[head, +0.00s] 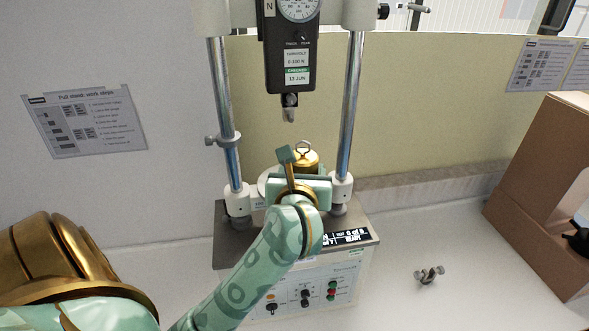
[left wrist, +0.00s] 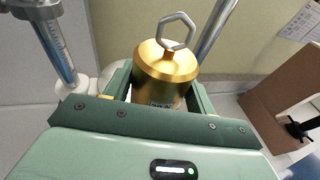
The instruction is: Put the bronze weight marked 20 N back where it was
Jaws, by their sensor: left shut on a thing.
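The bronze weight (head: 305,160), a gold-coloured cylinder with a grey ring on top, stands upright between the two posts of the pull stand (head: 231,160). It also shows in the left wrist view (left wrist: 166,70), between the fingers. My left gripper (head: 291,172) is shut on the weight. My arm hides the weight's underside, so I cannot tell whether it touches the stand. The hook (head: 290,108) of the force gauge (head: 292,60) hangs above the weight, apart from its ring. My right gripper is not in view.
A display and a control panel (head: 304,294) are on the stand's front. A small wing-shaped metal part (head: 430,275) lies on the bench to the right. A cardboard box (head: 536,190) stands at the right edge. The bench between stand and box is mostly clear.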

